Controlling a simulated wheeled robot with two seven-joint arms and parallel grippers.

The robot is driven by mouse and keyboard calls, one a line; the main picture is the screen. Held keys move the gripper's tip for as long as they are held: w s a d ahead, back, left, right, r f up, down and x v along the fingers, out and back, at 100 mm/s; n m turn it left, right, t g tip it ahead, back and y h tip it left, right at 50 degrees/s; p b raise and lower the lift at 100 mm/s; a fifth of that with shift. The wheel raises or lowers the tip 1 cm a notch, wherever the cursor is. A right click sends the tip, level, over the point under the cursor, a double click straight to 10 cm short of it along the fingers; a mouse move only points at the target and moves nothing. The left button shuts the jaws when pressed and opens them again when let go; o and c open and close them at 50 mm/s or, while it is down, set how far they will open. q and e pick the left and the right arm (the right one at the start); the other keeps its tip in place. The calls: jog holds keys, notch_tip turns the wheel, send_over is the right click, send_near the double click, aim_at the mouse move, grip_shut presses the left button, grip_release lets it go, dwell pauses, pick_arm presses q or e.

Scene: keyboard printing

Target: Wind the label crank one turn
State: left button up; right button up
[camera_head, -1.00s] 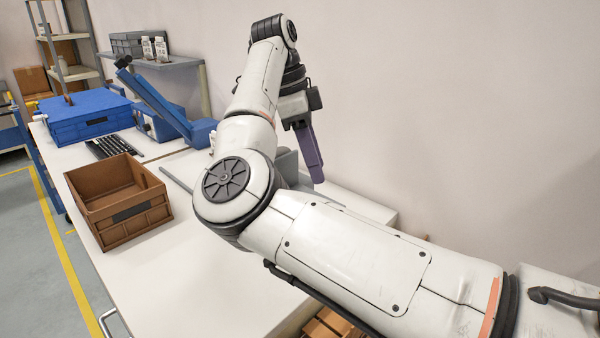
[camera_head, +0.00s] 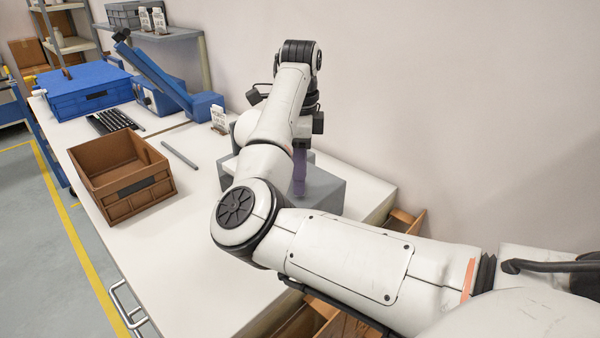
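A grey box-shaped device (camera_head: 326,192) stands on the white table, largely covered by my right arm. A white rounded shape beside the arm may be part of this device; I cannot tell. No crank handle can be made out; it may be hidden behind the arm. My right gripper (camera_head: 299,180) points down at the grey device, with a purple finger showing just past the arm link. Whether it touches the device, and whether its fingers are open or shut, I cannot tell. My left gripper is not in view.
A brown open crate (camera_head: 122,180), a grey bar (camera_head: 180,155) and a black keyboard (camera_head: 114,121) lie on the white table (camera_head: 190,260). A blue crate (camera_head: 88,93) and a blue angled device (camera_head: 155,80) stand farther back. A small printed card (camera_head: 219,117) stands near the arm. The table front is clear.

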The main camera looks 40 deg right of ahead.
grip_shut()
jog(key=shift+w+a+f, duration=0.1)
dwell(0.3)
